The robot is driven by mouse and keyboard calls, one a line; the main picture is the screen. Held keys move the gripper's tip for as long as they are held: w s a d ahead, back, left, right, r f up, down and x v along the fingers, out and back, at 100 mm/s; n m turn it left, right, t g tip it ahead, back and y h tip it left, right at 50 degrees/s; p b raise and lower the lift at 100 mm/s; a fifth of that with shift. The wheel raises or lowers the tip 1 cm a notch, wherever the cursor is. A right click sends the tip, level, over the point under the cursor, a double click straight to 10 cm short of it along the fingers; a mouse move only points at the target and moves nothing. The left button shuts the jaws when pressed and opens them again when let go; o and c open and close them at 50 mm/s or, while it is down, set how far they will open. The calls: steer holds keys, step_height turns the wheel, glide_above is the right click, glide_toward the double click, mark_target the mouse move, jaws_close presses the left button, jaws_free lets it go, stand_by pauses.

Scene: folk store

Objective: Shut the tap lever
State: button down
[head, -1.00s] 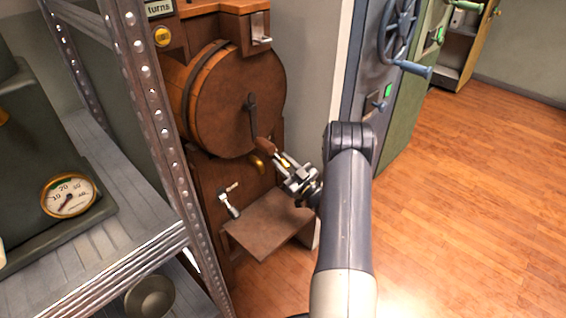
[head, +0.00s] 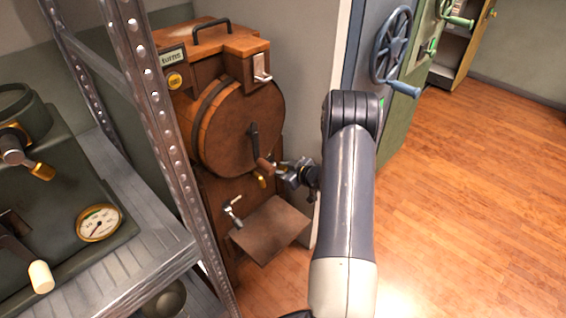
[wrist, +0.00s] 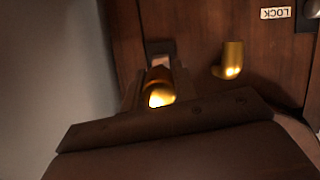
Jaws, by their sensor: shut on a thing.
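The crank arm hangs down.
A metal shelf post (head: 165,130) stands between the green machine and the drum. A handwheel (head: 392,45) is at the back. The floor at right is clear.

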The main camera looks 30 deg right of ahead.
steer(key=shift+w+a+r+g+p, duration=0.1)
steer(key=shift+r+g+p, duration=0.5)
steer(key=shift+p, duration=1.05)
steer(key=shift+f+g+h+p, duration=0.25)
steer(key=shift+g+h+p, duration=0.05)
steer(key=shift+g+p, duration=0.15)
steer(key=c, duration=1.1)
jaws_free()
steer(key=shift+w, duration=0.1)
steer(key=p+v, duration=0.1)
steer(key=v, duration=1)
steer(key=shift+a+f, duration=0.1)
steer(key=shift+w+f, duration=0.1)
